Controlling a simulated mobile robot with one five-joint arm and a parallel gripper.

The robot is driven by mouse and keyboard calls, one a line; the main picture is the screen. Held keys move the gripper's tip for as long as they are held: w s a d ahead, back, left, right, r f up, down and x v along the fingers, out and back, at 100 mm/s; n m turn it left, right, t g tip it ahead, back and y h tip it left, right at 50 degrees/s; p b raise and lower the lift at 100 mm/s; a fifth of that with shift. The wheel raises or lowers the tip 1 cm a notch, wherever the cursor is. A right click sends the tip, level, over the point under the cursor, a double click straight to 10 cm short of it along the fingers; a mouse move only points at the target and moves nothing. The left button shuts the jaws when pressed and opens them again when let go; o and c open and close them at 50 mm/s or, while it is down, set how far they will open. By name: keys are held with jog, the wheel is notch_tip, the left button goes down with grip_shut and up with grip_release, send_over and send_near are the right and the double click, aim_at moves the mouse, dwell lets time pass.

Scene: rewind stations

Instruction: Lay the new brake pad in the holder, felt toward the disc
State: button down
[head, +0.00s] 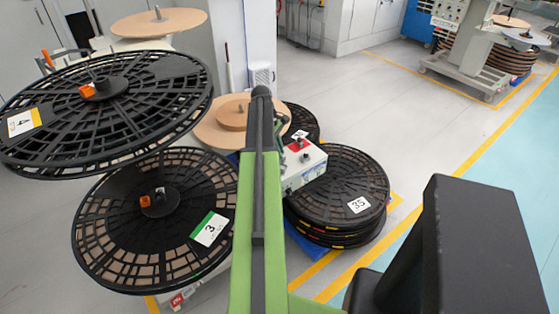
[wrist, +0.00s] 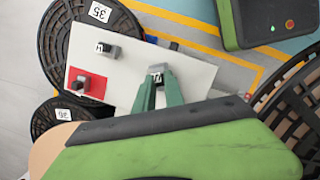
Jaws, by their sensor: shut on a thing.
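In the head view my arm hides most of my gripper. I cannot make out the holder or the felt side.
The white panel (head: 309,172) stands beside a stack of black reels (head: 345,185) marked 35. Two large black slotted reels, one upper (head: 150,105) and one lower (head: 100,235), are mounted at left. A tan disc (head: 212,128) lies behind. Open floor (head: 400,110) extends to the right.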

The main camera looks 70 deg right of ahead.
notch_tip(320, 180, down, 4)
jog(key=b, duration=0.3)
jog(key=shift+f+b, duration=0.15)
jog(key=shift+b, duration=0.15)
jog(key=shift+r, duration=0.3)
jog(key=shift+f, duration=0.25)
jog(key=c, duration=1.4)
grip_release()
jog(key=shift+r, duration=0.1)
jog(key=p+v, duration=1.2)
jog(key=shift+r, duration=0.2)
